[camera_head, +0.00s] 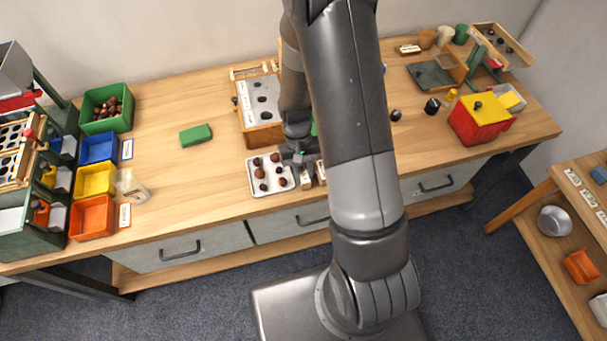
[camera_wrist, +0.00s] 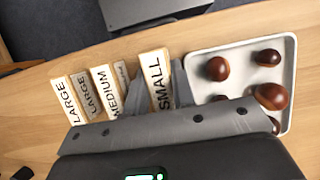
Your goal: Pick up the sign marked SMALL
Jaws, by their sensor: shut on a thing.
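The sign marked SMALL (camera_wrist: 156,77) is a pale wooden block with black letters, seen in the wrist view between my gripper's fingers. My gripper (camera_wrist: 157,82) is shut on it. In the head view my gripper (camera_head: 304,178) is low at the front of the workbench, just right of the white tray. To the left of the SMALL sign in the wrist view stand a MEDIUM sign (camera_wrist: 104,85) and LARGE signs (camera_wrist: 66,98), close together. Whether the SMALL sign touches the bench is unclear.
A white tray (camera_head: 252,184) with several chestnuts lies right beside my gripper. A wooden box with a holed grey top (camera_head: 247,104) stands behind. Green, blue, yellow (camera_head: 95,180) and orange bins are at the left. A red and yellow box (camera_head: 478,125) stands right. The bench's front edge is near.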

